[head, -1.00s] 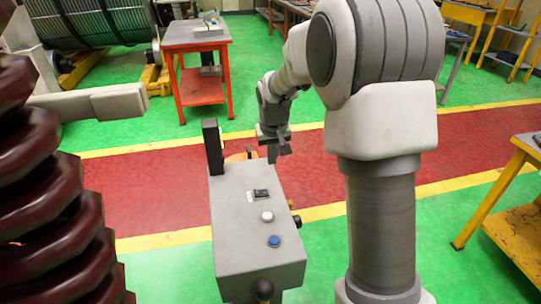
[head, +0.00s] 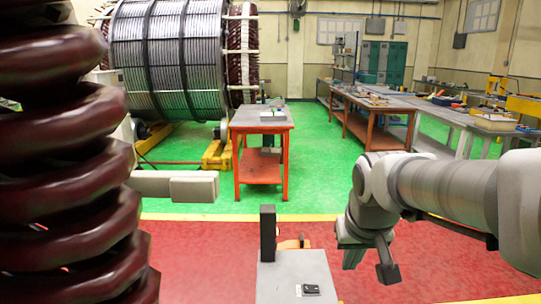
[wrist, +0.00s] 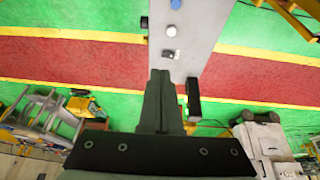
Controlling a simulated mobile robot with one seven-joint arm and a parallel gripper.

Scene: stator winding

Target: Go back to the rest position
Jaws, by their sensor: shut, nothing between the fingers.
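My gripper (head: 387,270) hangs at the end of my arm on the right of the head view, to the right of the grey control box (head: 285,275) and apart from it. In the wrist view my gripper (wrist: 160,78) has its two fingers together with nothing between them. The wrist view also shows the control box (wrist: 198,35) beyond the fingertips, with a blue button, a pale button and a black switch. No object is held.
Large dark red coils (head: 65,160) fill the left edge. A dark upright post (head: 267,233) rises from the box. An orange table (head: 262,150) stands behind, near a big stator (head: 180,60). Workbenches (head: 385,110) line the right. Green floor between them is clear.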

